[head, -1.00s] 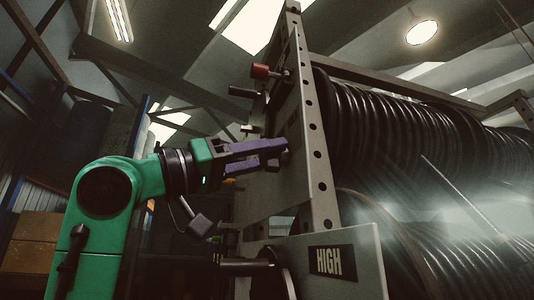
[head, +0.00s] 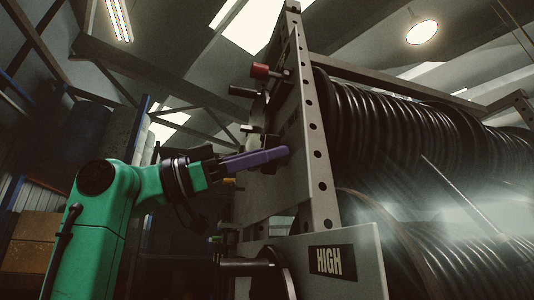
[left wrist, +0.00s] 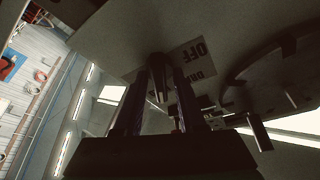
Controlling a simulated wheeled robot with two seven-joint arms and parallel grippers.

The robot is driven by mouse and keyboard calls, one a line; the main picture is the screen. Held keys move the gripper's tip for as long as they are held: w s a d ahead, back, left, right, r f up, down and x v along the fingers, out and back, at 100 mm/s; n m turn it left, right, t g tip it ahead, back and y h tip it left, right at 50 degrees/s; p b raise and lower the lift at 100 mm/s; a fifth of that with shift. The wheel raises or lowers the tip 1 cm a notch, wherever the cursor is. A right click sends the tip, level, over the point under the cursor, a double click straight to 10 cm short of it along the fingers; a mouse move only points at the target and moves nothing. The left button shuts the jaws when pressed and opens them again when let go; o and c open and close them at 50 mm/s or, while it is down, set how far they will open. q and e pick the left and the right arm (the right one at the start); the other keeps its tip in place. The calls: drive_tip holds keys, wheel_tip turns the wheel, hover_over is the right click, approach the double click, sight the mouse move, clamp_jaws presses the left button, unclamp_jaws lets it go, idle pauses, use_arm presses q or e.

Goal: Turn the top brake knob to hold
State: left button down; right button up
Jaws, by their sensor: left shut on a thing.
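My left gripper (head: 284,153) reaches in from the left with purple fingers at the side plate of the upper hose reel. In the left wrist view its fingers (left wrist: 160,82) are shut on a small dark knob, the top brake knob (left wrist: 158,93), mostly hidden between them. A label (left wrist: 193,60) reading OFF and part of DRAG lies beside the fingertips; no HOLD mark is readable. In the head view the knob is hidden by the gripper, and the fingers overlap edge-on. My right gripper is not in view.
A red knob (head: 262,71) and a dark handle (head: 241,91) stick out above the gripper. A HIGH plate (head: 333,262) and another handle (head: 246,262) sit below. A dark wheel with a crank handle (left wrist: 259,132) is right of the fingers in the wrist view.

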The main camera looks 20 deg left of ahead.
use_arm(q)
drive_tip(key=shift+m+g, duration=0.4)
drive_tip(key=shift+m, duration=0.1)
drive_tip(key=c, duration=0.8)
unclamp_jaws()
drive_tip(key=shift+a+f, duration=0.1)
drive_tip(key=shift+a, duration=0.05)
drive_tip(key=b+v, duration=0.4)
drive_tip(key=v, duration=1)
drive_tip(key=shift+s+a+f, duration=0.15)
drive_tip(key=shift+s, duration=0.05)
